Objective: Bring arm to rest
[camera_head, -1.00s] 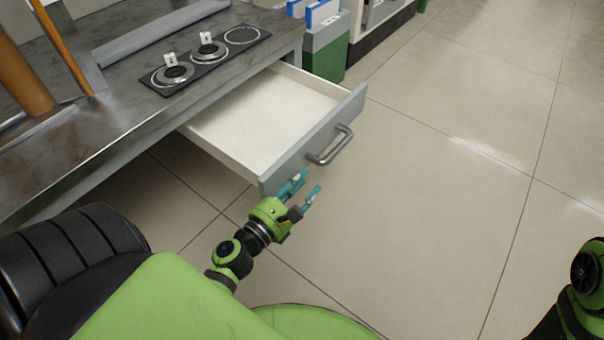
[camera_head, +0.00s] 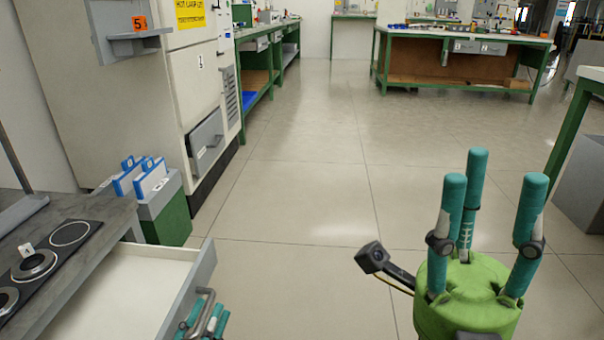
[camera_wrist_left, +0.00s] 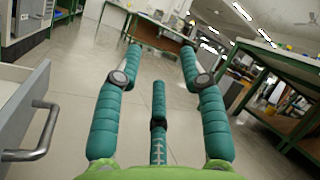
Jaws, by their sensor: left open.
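My left gripper (camera_head: 206,317) is low at the bottom edge of the head view, beside the handle of the open drawer. Its wrist view shows its teal fingers (camera_wrist_left: 158,75) spread with nothing between them. The drawer handle (camera_wrist_left: 45,135) is left of the fingers there, apart from them. My right gripper (camera_head: 490,200) stands large at the right of the head view, its three teal fingers pointing up, apart and empty. The rest of both arms is mostly out of view.
The pulled-out drawer (camera_head: 203,272) juts from the metal counter (camera_head: 100,212) at the lower left. A green-and-grey bin (camera_head: 168,212) with blue-edged plates stands behind it. A green-framed workbench (camera_head: 450,38) stands far back. The middle floor (camera_head: 310,190) is clear.

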